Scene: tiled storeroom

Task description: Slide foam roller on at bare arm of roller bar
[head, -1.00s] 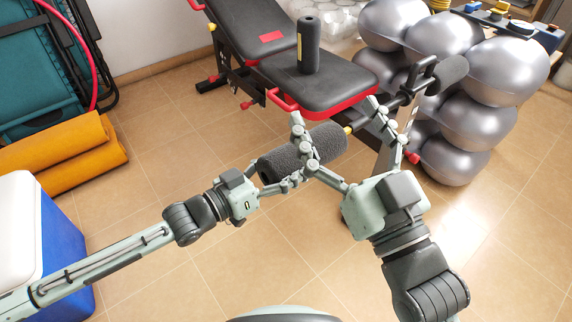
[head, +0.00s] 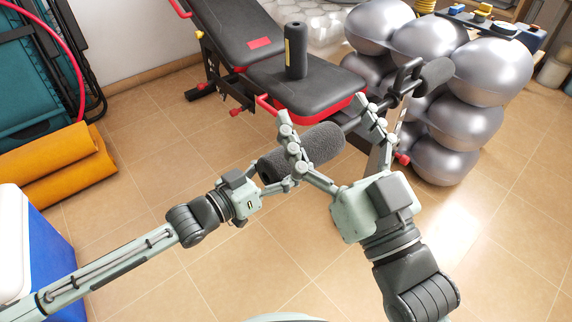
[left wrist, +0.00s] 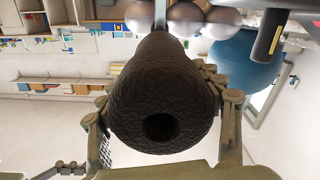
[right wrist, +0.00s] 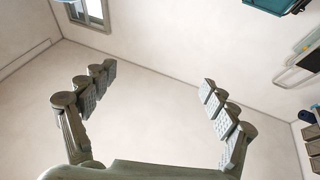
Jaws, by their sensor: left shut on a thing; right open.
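The dark grey foam roller (head: 318,147) is held below the front of the bench seat, its far end at the bare arm of the roller bar (head: 350,124). I cannot tell how far the arm is inside it. In the left wrist view the roller (left wrist: 160,85) points away from me, its dark near hole facing the camera. My left gripper (head: 285,172) is shut on the roller's near part. My right gripper (head: 325,112) is open and empty; in the head view its left finger crosses in front of the roller. Another roller (head: 435,76) sits on the bar's opposite arm.
A black cylinder (head: 296,52) stands on the black and red bench seat (head: 330,85). Silver balls (head: 466,122) are stacked at the right. Orange rolls (head: 60,170) and a blue and white cooler (head: 40,265) stand at the left. The front floor is clear.

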